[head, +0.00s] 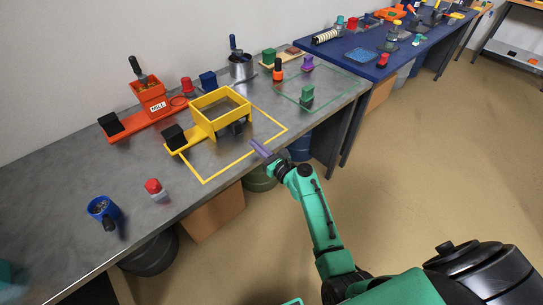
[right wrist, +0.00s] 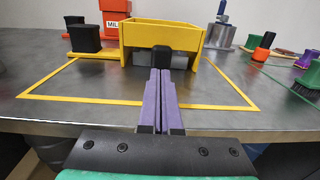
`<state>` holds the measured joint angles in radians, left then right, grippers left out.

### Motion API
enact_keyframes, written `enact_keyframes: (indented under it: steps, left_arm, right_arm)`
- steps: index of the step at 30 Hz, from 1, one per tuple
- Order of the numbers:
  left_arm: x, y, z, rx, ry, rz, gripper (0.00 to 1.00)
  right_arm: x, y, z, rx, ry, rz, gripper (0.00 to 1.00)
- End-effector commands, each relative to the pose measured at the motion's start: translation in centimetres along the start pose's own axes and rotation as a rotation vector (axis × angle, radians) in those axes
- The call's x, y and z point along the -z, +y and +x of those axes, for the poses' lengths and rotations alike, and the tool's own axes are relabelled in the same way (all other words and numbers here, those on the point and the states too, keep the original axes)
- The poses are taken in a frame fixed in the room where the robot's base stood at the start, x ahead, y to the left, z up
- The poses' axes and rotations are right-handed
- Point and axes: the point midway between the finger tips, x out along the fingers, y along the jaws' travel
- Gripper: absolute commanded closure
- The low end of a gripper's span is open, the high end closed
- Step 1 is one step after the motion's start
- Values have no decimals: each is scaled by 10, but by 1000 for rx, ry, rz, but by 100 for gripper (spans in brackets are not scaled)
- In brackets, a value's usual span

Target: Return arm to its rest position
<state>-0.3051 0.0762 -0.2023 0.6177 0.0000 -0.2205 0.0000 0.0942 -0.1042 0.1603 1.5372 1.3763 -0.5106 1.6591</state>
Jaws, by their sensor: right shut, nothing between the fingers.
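My right arm reaches up from the bottom right in the head view. Its gripper (head: 259,148) has purple fingers over the front edge of the grey table (head: 60,200), at the right front side of the yellow outlined square. In the right wrist view the gripper (right wrist: 160,72) is shut and empty, its fingers together, pointing towards the yellow box (right wrist: 190,32). A black block on the box's front shows just beyond the fingertips; I cannot tell whether they touch.
The yellow box (head: 207,104) stands partly inside the yellow outline (head: 206,182). An orange mill (head: 150,98) stands behind. Floor right of the table is clear.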

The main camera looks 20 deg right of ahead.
Motion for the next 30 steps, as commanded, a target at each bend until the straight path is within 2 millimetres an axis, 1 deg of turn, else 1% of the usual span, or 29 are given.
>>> enact_keyframes:
  steps: [1, 6, 9, 12, 16, 17, 19, 20, 23, 24, 25, 26, 27, 29, 30]
  left_arm:
    - [2, -1, -1, 1, 3, 0, 3]
    - [8, -5, 0, 6, 12, 1, 3]
    - [7, -5, 1, 6, 12, 1, 3]
    - [6, -5, 1, 6, 11, 0, 3]
    - [6, -5, 1, 6, 10, 0, 3]
    - [6, -5, 1, 6, 10, -1, 3]
    - [6, -5, 1, 6, 9, -1, 3]
    - [6, -5, 1, 7, 9, -1, 3]
    - [5, -5, 1, 7, 9, -1, 3]
    - [5, -5, 1, 7, 8, -1, 3]
    - [5, -5, 1, 6, 8, -1, 3]
    - [4, -5, 1, 6, 8, -1, 3]
    - [4, -5, 1, 6, 7, -1, 3]
    - [4, -5, 1, 6, 7, -1, 3]
    - [4, -4, 1, 6, 7, -1, 3]
  right_arm:
    - [0, 0, -11, 1, 2, 0, 100]
    - [2, -1, -46, 2, 3, -1, 100]
    - [1, 0, -58, 1, 2, 0, 100]
    - [0, 0, -62, 0, 0, 0, 100]
    - [1, 0, -62, 0, 2, -1, 100]
    - [3, 0, -63, 0, 7, -7, 100]
    - [19, 2, -65, -2, 47, -51, 100]
    - [31, 3, -67, -6, 77, -88, 100]
    - [96, 13, -84, -47, 236, -298, 100]
    - [130, 18, -97, -86, 318, -417, 100]
    - [155, 22, -110, -124, 382, -516, 100]
    - [181, 26, -124, -171, 443, -617, 100]
    - [213, 32, -144, -245, 519, -757, 100]
    - [258, 39, -180, -383, 617, -971, 100]
    - [285, 44, -207, -494, 669, -1115, 100]
